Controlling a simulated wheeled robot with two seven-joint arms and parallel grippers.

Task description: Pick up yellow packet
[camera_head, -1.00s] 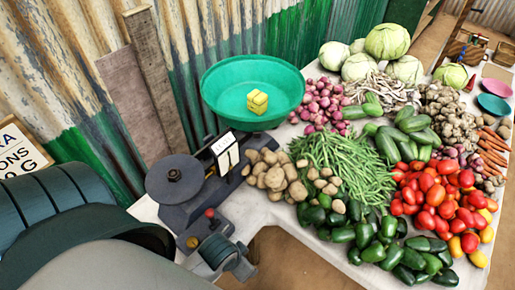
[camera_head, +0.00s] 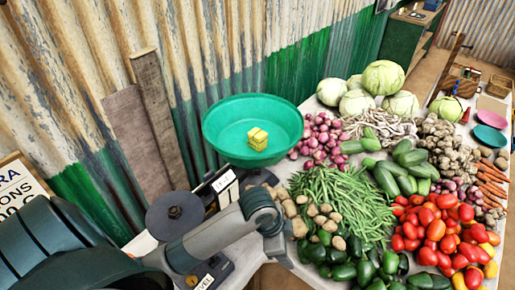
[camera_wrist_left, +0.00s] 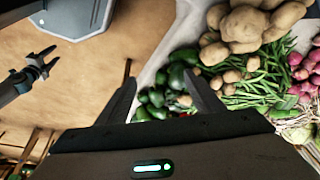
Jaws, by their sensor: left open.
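The yellow packet (camera_head: 258,139) sits inside the green bowl (camera_head: 224,143) on top of the dark weighing scale (camera_head: 174,213). It looks like a small block with a split top. My left gripper (camera_head: 283,241) is below and slightly right of the bowl, in front of the potatoes, apart from the packet. In the left wrist view its two fingers (camera_wrist_left: 163,95) are spread and empty, with green vegetables beyond them. The packet and bowl do not show in that view.
Potatoes (camera_head: 300,226), green beans (camera_head: 335,190), onions (camera_head: 318,140) and tomatoes (camera_head: 437,225) crowd the table right of the scale. Cabbages (camera_head: 382,77) stand at the back. A corrugated wall (camera_head: 240,50) with a leaning plank (camera_head: 160,115) rises behind the bowl.

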